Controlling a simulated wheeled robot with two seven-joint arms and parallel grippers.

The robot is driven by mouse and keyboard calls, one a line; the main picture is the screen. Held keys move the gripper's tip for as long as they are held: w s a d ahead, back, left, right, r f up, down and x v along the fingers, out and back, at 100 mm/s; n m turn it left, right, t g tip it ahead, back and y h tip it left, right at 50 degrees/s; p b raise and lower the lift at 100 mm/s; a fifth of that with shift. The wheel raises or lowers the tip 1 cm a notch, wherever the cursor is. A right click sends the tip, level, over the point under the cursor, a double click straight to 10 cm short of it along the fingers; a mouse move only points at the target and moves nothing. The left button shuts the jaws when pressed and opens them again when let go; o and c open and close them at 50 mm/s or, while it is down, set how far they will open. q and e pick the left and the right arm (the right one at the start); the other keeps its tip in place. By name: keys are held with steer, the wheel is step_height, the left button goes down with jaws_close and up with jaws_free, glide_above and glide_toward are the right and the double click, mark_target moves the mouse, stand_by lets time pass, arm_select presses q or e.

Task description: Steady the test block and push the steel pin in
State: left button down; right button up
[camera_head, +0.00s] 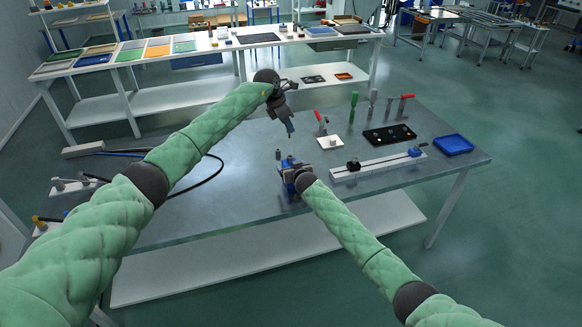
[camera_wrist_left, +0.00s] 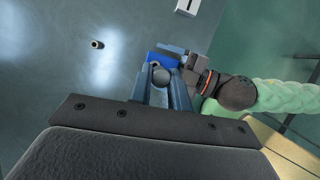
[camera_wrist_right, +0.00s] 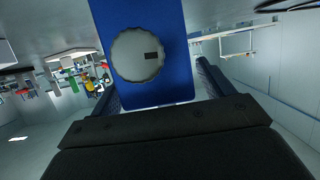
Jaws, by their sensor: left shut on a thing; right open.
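The blue test block (camera_head: 289,163) is at the front of the grey table, by my right gripper (camera_head: 293,172). In the right wrist view the block (camera_wrist_right: 150,95) fills the middle, with a round grey face on it, and the open fingers stand on either side; contact cannot be told. My left gripper (camera_head: 291,134) points down above the block, apart from it in the head view. In the left wrist view its fingers are shut on a round grey end, apparently the steel pin (camera_wrist_left: 161,75). The block (camera_wrist_left: 165,58) shows just beyond; the pin's tip is hidden.
A small dark cylinder (camera_head: 278,154) stands beside the block. To the right are a white rail fixture (camera_head: 378,166), a white pad (camera_head: 329,142), a black holed tray (camera_head: 389,135) and a blue tray (camera_head: 454,145). A black cable (camera_head: 212,172) lies left.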

steer(key=shift+w+a+f, duration=0.1)
steer(key=shift+w+a, duration=0.05)
steer(key=shift+w, duration=0.25)
steer(key=c, duration=1.5)
